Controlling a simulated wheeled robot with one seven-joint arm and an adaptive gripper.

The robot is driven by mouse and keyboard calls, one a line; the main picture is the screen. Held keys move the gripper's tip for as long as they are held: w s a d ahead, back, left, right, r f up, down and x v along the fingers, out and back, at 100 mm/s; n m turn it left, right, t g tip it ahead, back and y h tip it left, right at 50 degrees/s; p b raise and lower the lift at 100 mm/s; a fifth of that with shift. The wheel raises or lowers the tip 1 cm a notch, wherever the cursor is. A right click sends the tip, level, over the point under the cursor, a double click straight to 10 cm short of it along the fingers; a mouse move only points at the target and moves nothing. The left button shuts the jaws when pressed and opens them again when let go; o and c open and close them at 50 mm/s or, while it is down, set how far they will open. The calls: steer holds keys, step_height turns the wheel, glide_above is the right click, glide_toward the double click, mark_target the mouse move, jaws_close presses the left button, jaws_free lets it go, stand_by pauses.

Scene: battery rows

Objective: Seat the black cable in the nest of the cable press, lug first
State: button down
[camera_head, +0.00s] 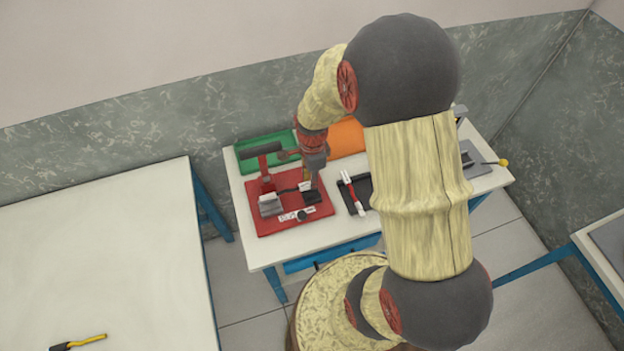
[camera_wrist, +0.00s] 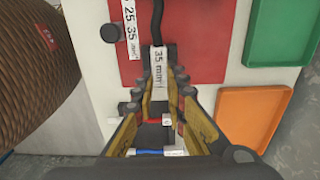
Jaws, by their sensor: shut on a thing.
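The black cable (camera_wrist: 157,18) runs up over the plate from a white "35 mm²" tag (camera_wrist: 159,66). My gripper (camera_wrist: 162,80) is shut on the cable at or near this tag. The lug and the nest cannot be made out.
A green tray (camera_head: 243,163) and an orange tray (camera_head: 346,138) lie behind the press. A "25 35 mm²" strip (camera_wrist: 130,30) and a black knob (camera_wrist: 110,33) are on the plate's front.

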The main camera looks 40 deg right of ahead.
mark_target(313, 194)
steer(key=shift+f+b, duration=1.15)
steer(key=shift+f, duration=0.95)
steer(key=shift+s+f, duration=0.15)
steer(key=shift+f, duration=0.15)
steer(key=shift+s+f, duration=0.1)
steer(key=c, duration=1.9)
jaws_free()
steer(key=shift+s+a+f, duration=0.1)
steer(key=shift+f, duration=0.05)
steer(key=shift+o, duration=0.8)
steer(key=shift+r, duration=0.2)
steer(key=shift+w+r, duration=0.15)
steer(key=shift+r, duration=1.75)
steer(key=shift+w+r, duration=0.15)
steer(key=shift+r, duration=1.75)
